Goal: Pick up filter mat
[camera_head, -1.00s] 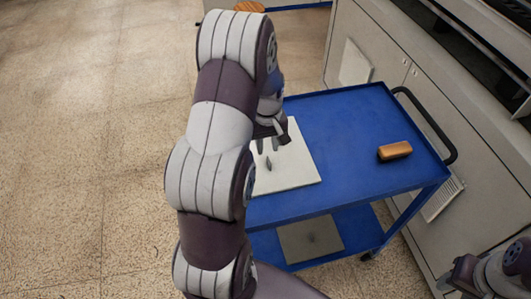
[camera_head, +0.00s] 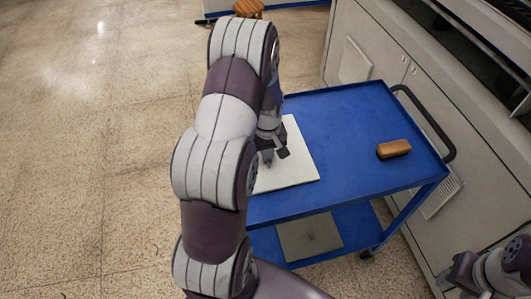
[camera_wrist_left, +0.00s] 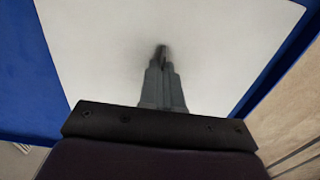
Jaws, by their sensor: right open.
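The filter mat appears to be the flat white square sheet (camera_head: 300,165) lying on the blue cart's top, partly hidden by my left arm. It fills much of the left wrist view (camera_wrist_left: 90,60). My left gripper (camera_head: 270,158) points down over the sheet, its tips at or very close to the surface. In the left wrist view the fingers (camera_wrist_left: 162,60) line up one behind the other, so their gap is hidden. The sheet looks flat. My right gripper (camera_head: 452,276) is open at the lower right, away from the cart top.
The blue cart (camera_head: 350,115) has a raised rim and a black handle (camera_head: 428,120). An orange-brown block (camera_head: 394,149) lies on its right side. A grey sheet (camera_head: 310,237) lies on the lower shelf. A grey machine (camera_head: 455,120) stands at the right. Floor is clear at left.

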